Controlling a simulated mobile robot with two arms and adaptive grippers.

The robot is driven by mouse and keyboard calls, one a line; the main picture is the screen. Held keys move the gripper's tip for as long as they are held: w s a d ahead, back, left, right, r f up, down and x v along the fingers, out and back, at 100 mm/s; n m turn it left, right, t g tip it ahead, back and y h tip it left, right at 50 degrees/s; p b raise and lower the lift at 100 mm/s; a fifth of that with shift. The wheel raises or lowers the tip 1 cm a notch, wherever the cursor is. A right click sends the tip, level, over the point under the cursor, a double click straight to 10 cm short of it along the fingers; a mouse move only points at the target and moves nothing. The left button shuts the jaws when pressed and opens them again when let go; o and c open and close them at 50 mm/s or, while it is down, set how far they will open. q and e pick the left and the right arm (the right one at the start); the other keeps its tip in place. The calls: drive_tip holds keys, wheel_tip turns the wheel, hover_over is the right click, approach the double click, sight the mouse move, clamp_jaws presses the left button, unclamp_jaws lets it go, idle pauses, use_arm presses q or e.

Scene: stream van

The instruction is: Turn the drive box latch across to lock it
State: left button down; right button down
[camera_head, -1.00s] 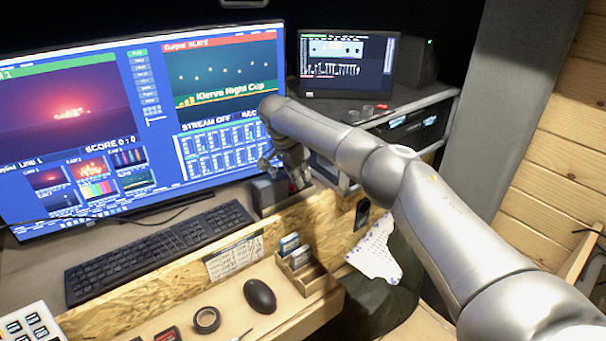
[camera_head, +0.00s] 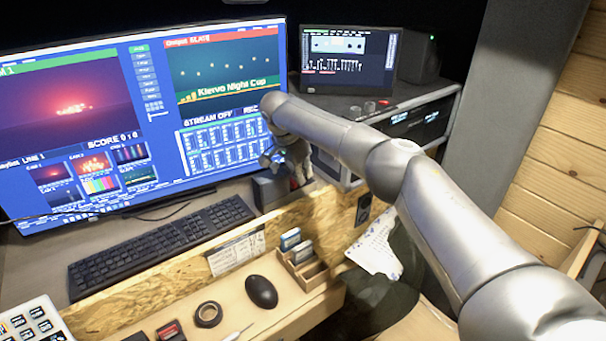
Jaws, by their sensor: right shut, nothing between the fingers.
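A small dark grey box (camera_head: 267,192), which looks like the drive box, stands on the desk between the keyboard and the rack at right. My right gripper (camera_head: 298,177) is at the box's upper right side, fingers pointing down. It is shut with nothing held. The arm and gripper cover part of the box's right side, and I cannot make out the latch or which way it lies. I cannot tell whether the fingers touch the box. My left gripper is not in view.
A large monitor (camera_head: 80,120) stands close behind the gripper. A keyboard (camera_head: 160,245) lies left of the box. A wooden ledge (camera_head: 330,205) runs in front, with a card holder (camera_head: 307,270), mouse (camera_head: 261,291) and tape roll (camera_head: 208,315) below. A rack (camera_head: 425,120) stands at right.

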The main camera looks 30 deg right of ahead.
drive_tip(key=shift+w+a, duration=0.4)
drive_tip(key=shift+a, duration=0.05)
drive_tip(key=shift+a+r, duration=0.2)
drive_tip(key=shift+r, duration=0.2)
drive_tip(key=v, duration=1.1)
drive_tip(key=shift+d, duration=0.3)
